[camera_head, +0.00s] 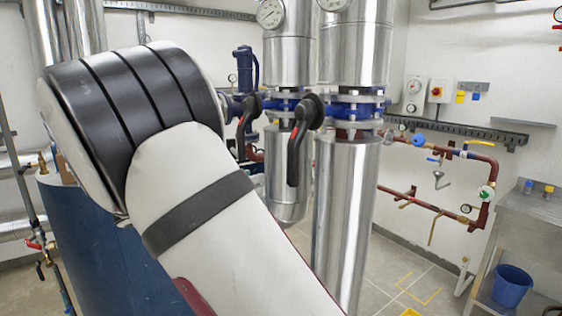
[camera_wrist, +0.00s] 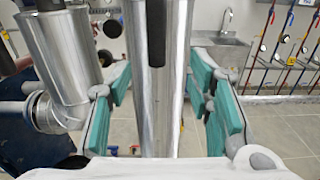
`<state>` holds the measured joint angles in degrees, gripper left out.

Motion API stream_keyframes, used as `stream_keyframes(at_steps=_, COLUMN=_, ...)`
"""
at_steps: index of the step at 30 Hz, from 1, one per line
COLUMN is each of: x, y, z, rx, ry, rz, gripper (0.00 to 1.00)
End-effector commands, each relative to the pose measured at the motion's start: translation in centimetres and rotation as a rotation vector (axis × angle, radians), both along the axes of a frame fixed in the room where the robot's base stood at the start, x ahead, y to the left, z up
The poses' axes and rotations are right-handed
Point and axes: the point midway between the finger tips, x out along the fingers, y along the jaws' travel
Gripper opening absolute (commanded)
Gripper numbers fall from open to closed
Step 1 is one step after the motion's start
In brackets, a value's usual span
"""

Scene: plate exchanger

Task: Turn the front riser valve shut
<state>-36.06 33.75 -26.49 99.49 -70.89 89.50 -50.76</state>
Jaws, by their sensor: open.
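The front riser is a thick silver pipe (camera_head: 343,215) in the head view, with a blue flanged valve (camera_head: 352,110) across it. Its lever (camera_head: 296,150), black with a red part, hangs down to the left of the pipe. In the wrist view the black lever end (camera_wrist: 156,35) hangs at the top centre, in front of the silver pipe (camera_wrist: 157,110). My gripper (camera_wrist: 162,88) is open, its teal-padded fingers standing left and right of the pipe in that picture. Nothing is visibly held. The head view does not show my gripper; the valve body is not clear in the wrist view.
A second silver riser (camera_head: 288,45) with a similar black lever (camera_head: 247,122) stands to the left. A blue tank (camera_head: 85,240) is at left. Red wall piping (camera_head: 480,205) and a steel sink bench (camera_head: 535,215) are at right.

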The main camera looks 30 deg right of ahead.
Motion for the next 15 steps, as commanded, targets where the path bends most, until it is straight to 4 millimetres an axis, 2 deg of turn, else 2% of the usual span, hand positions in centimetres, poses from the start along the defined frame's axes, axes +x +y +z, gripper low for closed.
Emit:
stream_keyframes(at_steps=5, x=0.2, y=-0.6, z=0.2, rx=-0.017, ry=0.008, rz=0.004, gripper=0.47)
stream_keyframes(at_steps=8, x=0.2, y=-2.0, z=0.2, rx=-0.016, ry=0.007, rz=0.003, gripper=0.47)
stream_keyframes(at_steps=15, x=0.3, y=-6.7, z=0.2, rx=-0.014, ry=0.007, rz=0.001, gripper=0.47)
